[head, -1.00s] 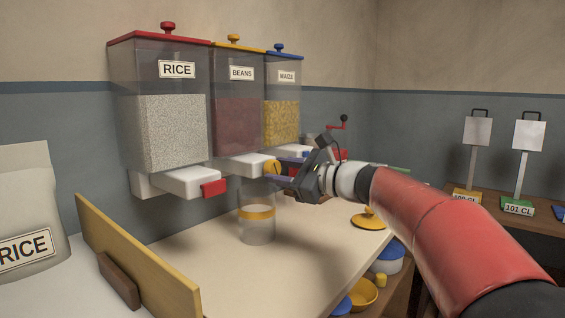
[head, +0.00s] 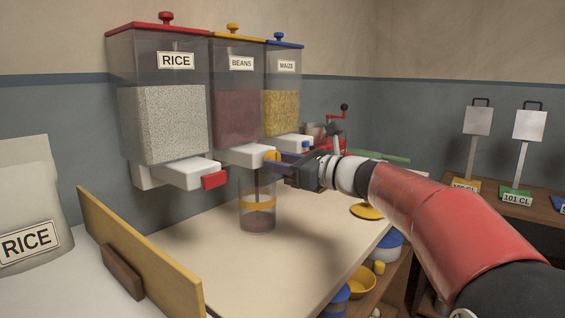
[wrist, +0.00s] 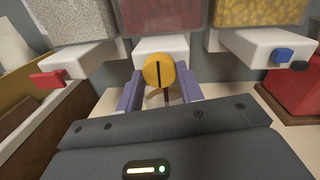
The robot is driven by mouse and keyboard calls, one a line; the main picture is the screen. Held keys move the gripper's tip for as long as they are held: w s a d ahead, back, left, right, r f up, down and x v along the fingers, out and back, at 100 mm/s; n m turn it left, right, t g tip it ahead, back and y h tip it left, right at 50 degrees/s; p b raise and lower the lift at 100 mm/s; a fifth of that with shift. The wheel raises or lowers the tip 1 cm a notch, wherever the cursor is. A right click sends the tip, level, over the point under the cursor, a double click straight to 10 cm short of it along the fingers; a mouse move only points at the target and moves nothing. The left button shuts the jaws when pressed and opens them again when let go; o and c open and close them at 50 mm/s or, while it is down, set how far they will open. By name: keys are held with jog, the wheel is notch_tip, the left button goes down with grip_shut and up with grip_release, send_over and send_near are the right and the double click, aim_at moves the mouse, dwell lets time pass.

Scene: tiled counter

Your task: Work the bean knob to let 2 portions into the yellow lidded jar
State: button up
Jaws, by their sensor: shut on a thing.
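The bean dispenser (head: 237,110) hangs on the wall between rice and maize, with dark red beans behind clear walls. Its round yellow knob (wrist: 159,70) sits at the front of the white spout; its dark line stands upright in the wrist view. My gripper (head: 272,160) is shut on this knob, with one purple finger on each side. The yellow-banded clear jar (head: 257,206) stands open on the counter below the spout. A dark stream of beans (head: 257,184) falls into it, and a layer of beans lies at its bottom. A yellow lid (head: 367,211) lies on the counter to the right.
The rice dispenser's red knob (head: 214,180) juts out at the left, and the maize dispenser's blue knob (wrist: 283,55) at the right. A wooden board (head: 140,252) edges the counter's left side. A red hand-cranked machine (head: 334,140) stands behind my gripper. The counter front is clear.

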jog(key=shift+f, duration=0.1)
jog(key=o, duration=1)
jog(key=b+v, duration=0.1)
jog(key=v, duration=0.6)
jog(key=shift+s+d, duration=0.2)
jog(key=shift+d, duration=0.1)
